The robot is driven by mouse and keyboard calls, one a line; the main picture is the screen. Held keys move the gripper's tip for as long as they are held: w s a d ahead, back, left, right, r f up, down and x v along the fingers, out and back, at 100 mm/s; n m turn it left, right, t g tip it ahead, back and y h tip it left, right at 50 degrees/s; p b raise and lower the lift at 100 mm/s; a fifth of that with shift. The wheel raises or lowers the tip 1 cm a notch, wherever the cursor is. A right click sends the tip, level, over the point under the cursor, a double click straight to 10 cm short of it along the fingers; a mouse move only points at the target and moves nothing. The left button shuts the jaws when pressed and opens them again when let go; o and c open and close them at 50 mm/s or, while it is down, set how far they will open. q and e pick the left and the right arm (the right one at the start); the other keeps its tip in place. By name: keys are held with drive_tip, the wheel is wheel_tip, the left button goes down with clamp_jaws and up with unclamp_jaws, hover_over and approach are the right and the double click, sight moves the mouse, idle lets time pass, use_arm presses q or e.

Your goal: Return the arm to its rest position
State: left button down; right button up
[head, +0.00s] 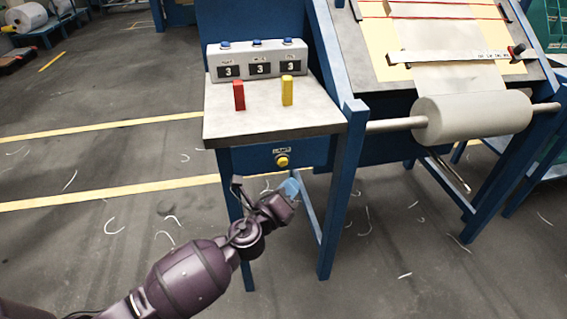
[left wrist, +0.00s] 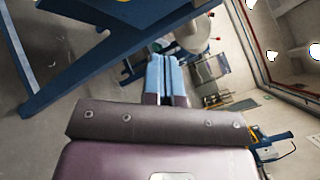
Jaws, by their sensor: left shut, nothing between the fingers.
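My left arm comes in from the lower left of the head view, and its gripper (head: 291,186) is in front of the small blue table, below the tabletop and just right of the yellow button. In the left wrist view the two light-blue fingers (left wrist: 167,80) lie side by side, shut and empty. The gripper looks apart from the table, though its exact distance is hard to tell. My right gripper is in neither view.
The blue table (head: 222,127) carries a counter box (head: 257,62), a red block (head: 239,95) and a yellow block (head: 287,90). A yellow button (head: 282,161) is on its front. A fabric roll (head: 472,117) is to the right.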

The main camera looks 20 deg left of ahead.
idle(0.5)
use_arm(q)
drive_tip(key=s+a+f+n+g+y+p, duration=0.1)
drive_tip(key=s+a+f+n+g+p, duration=0.1)
drive_tip(key=s+n, duration=0.7)
drive_tip(key=s+a+f+n+g+y+p, duration=0.1)
drive_tip(key=s+a+f+n+g+p, duration=0.1)
drive_tip(key=s+n, duration=0.7)
drive_tip(key=s+a+f+n+g+y+p, duration=0.2)
drive_tip(key=s+n, duration=0.7)
drive_tip(key=s, duration=0.8)
drive_tip(key=a+f+g+p, duration=0.1)
drive_tip(key=a+p, duration=0.1)
drive_tip(key=shift+s+a+p, duration=0.2)
drive_tip(key=shift+a+p, duration=0.1)
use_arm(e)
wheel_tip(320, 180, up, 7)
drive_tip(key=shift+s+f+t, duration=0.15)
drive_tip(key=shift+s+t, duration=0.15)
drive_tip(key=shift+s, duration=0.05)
use_arm(q)
drive_tip(key=shift+f, duration=0.1)
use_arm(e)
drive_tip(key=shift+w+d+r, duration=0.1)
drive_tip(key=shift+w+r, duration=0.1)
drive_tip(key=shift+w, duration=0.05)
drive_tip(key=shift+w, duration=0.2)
